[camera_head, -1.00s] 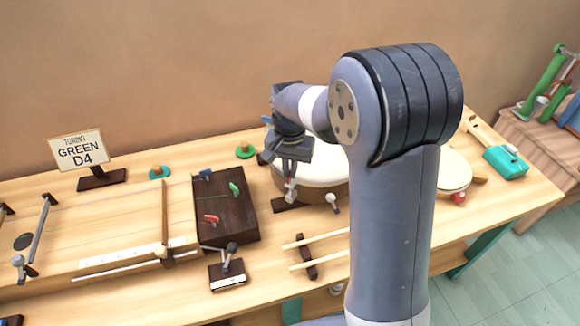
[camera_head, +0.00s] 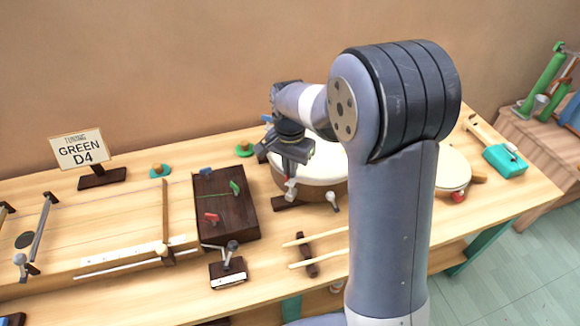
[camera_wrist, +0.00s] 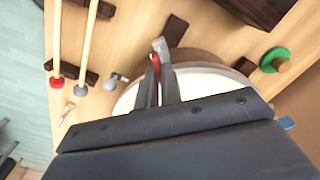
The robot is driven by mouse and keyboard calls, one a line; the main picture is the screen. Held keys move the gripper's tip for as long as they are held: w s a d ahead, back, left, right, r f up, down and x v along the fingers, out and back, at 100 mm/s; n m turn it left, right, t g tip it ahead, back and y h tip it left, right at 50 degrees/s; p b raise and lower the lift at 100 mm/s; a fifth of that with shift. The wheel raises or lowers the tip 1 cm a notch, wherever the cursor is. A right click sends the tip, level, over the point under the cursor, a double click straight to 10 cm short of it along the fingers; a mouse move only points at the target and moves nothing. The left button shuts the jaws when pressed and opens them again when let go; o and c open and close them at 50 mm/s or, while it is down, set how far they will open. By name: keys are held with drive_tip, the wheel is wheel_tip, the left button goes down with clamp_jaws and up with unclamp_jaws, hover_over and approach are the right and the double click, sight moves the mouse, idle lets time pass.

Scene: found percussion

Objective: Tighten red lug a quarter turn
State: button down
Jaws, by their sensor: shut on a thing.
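A pale-topped drum (camera_head: 318,168) stands at the bench's back middle, partly hidden behind my arm. My gripper (camera_head: 290,184) points down at its left front rim. In the wrist view my gripper (camera_wrist: 159,84) is shut on the red lug (camera_wrist: 155,66) at the drum's edge, and the fingers hide part of it. A grey metal piece (camera_wrist: 161,46) shows just beyond the fingertips. The drum's pale head also shows in the wrist view (camera_wrist: 205,82). A blue lug (camera_wrist: 287,123) shows at the right, partly behind the gripper body.
A grey-ended lug (camera_head: 333,198) stands close by on the drum's front. A dark peg block (camera_head: 228,218) with coloured pegs is to the left. Light sticks (camera_head: 322,237) lie on a dark rest in front. A "GREEN D4" sign (camera_head: 80,150) stands far left.

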drive_tip(key=c, duration=1.6)
unclamp_jaws()
drive_tip(key=shift+r, duration=0.15)
wheel_tip(320, 180, up, 11)
drive_tip(key=shift+f, duration=0.2)
wheel_tip(320, 180, down, 11)
drive_tip(key=shift+r, duration=0.1)
